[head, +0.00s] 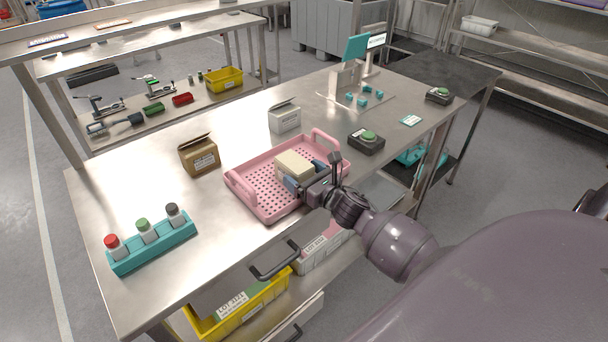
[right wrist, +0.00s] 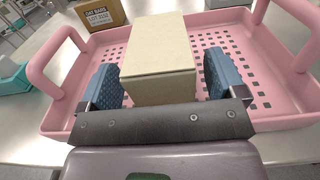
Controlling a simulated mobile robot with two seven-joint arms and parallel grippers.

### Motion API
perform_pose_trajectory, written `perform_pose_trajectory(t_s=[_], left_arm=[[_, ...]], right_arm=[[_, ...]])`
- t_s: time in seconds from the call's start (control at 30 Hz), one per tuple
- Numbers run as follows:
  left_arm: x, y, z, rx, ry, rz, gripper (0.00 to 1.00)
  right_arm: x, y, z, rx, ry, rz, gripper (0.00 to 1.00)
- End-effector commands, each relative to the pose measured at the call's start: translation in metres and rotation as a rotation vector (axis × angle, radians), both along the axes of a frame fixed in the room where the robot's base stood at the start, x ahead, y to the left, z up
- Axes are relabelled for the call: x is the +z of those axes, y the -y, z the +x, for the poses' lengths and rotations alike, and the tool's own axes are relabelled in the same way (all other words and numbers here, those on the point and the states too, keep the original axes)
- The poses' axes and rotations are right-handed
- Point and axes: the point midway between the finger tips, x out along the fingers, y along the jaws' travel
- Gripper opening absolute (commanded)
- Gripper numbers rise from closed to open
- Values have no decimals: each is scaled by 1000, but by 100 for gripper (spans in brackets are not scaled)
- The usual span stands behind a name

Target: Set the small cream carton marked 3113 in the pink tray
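The small cream carton (head: 294,165) is inside the pink tray (head: 241,190), near its middle. Its number is not visible to me. In the right wrist view the carton (right wrist: 157,60) stands between the blue fingers of my right gripper (right wrist: 165,82). A narrow gap shows between the carton and the right finger; the left finger is close beside it or touching. The gripper reads as open around the carton. In the head view my right gripper (head: 305,182) reaches over the tray's near side. My left gripper is not in view.
A brown carton (head: 199,155) and a whitish carton (head: 285,118) stand beyond the tray. A teal rack (head: 154,243) with capped bottles is at left. A dark device with a green button (head: 366,141) is right of the tray. The bench's left part has free room.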

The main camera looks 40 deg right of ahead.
Motion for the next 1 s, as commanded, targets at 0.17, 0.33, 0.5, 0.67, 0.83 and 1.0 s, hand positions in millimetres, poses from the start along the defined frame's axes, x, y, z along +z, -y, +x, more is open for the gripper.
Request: perform_pose_trajectory(t_s=[0.17,0.33,0.5,0.67,0.83,1.0], left_arm=[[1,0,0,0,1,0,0],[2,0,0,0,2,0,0],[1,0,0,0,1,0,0],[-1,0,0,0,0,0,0],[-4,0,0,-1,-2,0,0],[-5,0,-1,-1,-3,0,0]], right_arm=[[1,0,0,0,0,0,89],[1,1,-9,0,-1,-1,89],[1,3,-36,-1,-2,-1,89],[1,5,-64,0,-2,-1,89],[1,8,-91,-2,-2,0,89],[1,9,-110,0,0,1,89]])
